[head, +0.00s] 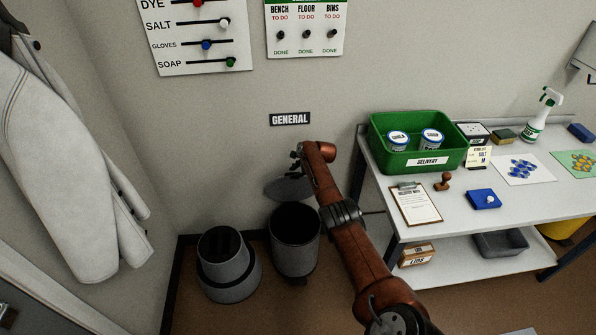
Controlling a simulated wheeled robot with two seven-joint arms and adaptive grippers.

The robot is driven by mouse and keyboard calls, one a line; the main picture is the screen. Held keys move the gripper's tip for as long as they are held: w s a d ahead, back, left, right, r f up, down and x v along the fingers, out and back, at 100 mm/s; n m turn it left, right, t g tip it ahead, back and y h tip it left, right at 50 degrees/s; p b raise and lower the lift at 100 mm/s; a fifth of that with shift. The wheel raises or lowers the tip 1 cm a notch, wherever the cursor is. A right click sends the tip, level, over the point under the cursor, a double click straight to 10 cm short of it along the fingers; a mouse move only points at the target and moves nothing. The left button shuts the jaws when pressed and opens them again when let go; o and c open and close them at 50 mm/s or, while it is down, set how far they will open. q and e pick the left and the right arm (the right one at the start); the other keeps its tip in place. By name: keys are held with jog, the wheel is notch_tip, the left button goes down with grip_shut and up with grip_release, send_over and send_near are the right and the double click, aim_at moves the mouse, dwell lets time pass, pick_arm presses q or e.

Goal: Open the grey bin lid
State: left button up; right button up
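The grey bin (295,252) stands on the floor against the wall, under the GENERAL sign. Its dark round mouth shows uncovered. The grey lid (286,191) is raised at the back of the bin, near the wall, partly behind my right arm. My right gripper (296,166) is just above the lid, at the end of the reddish-brown arm. Its dark fingers are small and partly hidden by the wrist, so I cannot tell whether they are open, shut or touching the lid. My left gripper is not in view.
A grey stepped round object (228,268) stands on the floor left of the bin. The white bench (385,178) is on the right, with a green delivery tray (389,161) and a clipboard (416,205) near its left end. White coats (70,175) hang at the left.

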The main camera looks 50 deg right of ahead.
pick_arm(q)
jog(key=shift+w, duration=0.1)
pick_arm(e)
jog(key=v, duration=1.1)
jog(key=shift+s+r, duration=0.25)
jog(key=shift+r, duration=0.1)
jog(key=shift+f, duration=0.1)
